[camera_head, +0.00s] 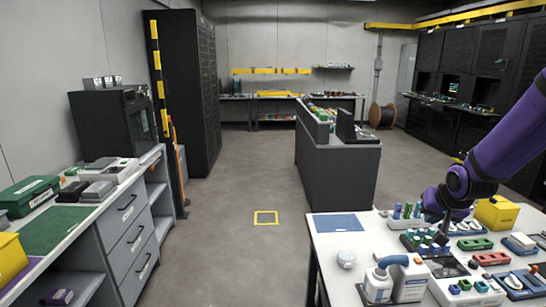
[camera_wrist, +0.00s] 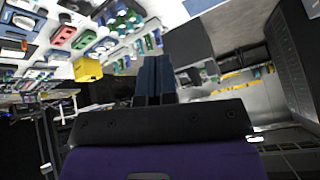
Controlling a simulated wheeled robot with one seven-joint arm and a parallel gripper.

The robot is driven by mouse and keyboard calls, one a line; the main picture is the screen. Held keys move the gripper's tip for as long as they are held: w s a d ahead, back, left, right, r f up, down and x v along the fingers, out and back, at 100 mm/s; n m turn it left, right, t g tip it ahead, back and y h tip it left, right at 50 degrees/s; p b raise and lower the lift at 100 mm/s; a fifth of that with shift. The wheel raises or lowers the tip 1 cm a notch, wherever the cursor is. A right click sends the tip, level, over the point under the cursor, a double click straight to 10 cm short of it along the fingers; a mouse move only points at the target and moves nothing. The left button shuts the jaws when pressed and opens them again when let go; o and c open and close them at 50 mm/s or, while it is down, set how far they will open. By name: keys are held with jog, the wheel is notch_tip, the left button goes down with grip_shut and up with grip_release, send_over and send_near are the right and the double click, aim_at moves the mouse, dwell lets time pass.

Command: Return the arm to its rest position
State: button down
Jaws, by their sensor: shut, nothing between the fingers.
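My purple arm (camera_head: 510,150) reaches in from the right over the white worktable in the head view. My gripper (camera_head: 441,236) points down over the small parts at the table's middle, and its fingertips are small and partly lost among them. In the wrist view my gripper (camera_wrist: 154,72) shows two dark fingers pressed side by side, shut and empty. I cannot tell from the head view whether the fingertips touch anything.
The worktable (camera_head: 330,250) holds white bottles (camera_head: 408,280), a yellow box (camera_head: 496,213), a blue mat (camera_head: 338,223), green and red trays (camera_head: 475,244) and several small holders. A dark counter (camera_head: 335,170) stands behind. The floor (camera_head: 225,260) to the left is free.

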jog(key=s+a+r+n+g+h, duration=0.1)
jog(key=s+a+r, duration=0.2)
jog(key=s+r, duration=0.35)
jog(key=s+a+r+n, duration=0.1)
jog(key=s+a+r, duration=0.3)
jog(key=s+r, duration=0.25)
jog(key=s+a+r+n+y, duration=0.1)
jog(key=s+a+r, duration=0.1)
jog(key=s, duration=0.6)
jog(key=s+a+r+n, duration=0.1)
jog(key=s+a+r, duration=0.1)
jog(key=s, duration=0.5)
jog(key=shift+s+r+g+y, duration=0.3)
jog(key=shift+s+r+y, duration=0.1)
jog(key=shift+r, duration=0.4)
